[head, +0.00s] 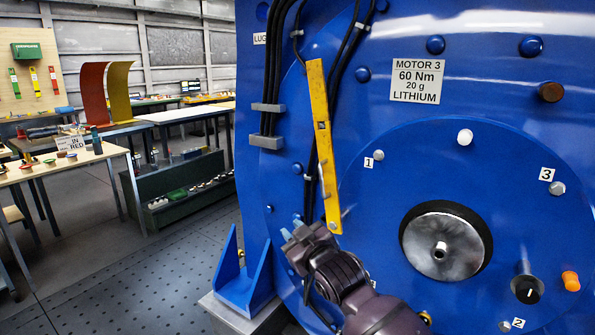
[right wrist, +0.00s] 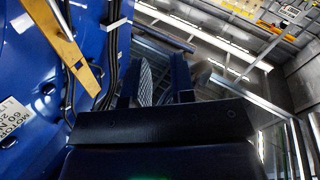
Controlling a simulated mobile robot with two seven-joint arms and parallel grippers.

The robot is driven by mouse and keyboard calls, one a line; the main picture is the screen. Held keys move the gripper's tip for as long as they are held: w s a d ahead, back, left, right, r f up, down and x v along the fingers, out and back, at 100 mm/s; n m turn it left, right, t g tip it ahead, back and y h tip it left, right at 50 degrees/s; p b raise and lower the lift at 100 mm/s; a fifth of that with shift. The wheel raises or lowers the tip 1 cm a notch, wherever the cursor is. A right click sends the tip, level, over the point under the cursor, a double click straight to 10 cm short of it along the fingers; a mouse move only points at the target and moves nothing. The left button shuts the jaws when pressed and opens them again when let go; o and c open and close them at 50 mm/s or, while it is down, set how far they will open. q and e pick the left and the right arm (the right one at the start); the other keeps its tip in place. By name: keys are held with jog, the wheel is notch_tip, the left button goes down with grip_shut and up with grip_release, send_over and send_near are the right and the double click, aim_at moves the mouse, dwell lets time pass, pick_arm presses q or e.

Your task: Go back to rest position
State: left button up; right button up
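My right gripper (head: 292,230) is low in front of the blue motor face, left of the large round hub, with its blue-tipped fingers pointing up and left. In the right wrist view its two fingers (right wrist: 155,82) stand apart with nothing held between them. A yellow bar (head: 321,140) stands almost upright on the motor, its lower end just right of the gripper. The bar also shows in the right wrist view (right wrist: 65,45), to the left of the fingers and outside them. My left gripper is not in either view.
The big blue motor (head: 400,150) fills the right of the head view, with black cables (head: 272,80) beside the bar. A blue bracket (head: 243,280) stands at its foot. Workbenches (head: 70,165) and a dark green shelf unit (head: 175,205) are at the left. The grey floor between is clear.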

jog(key=s+d+f+m+h, duration=0.6)
jog(key=s+d+f+m, duration=0.1)
jog(key=s+d+f, duration=1.2)
jog(key=s+d+f+m+g+h, duration=0.1)
jog(key=s+d+f+g, duration=0.1)
jog(key=s+d+f, duration=0.2)
jog(key=s+d+f+m+g+h, duration=0.1)
jog(key=s+d+f, duration=0.4)
jog(key=s+f, duration=0.5)
jog(key=s+g, duration=0.1)
jog(key=s, duration=0.5)
jog(key=shift+g+h, duration=0.4)
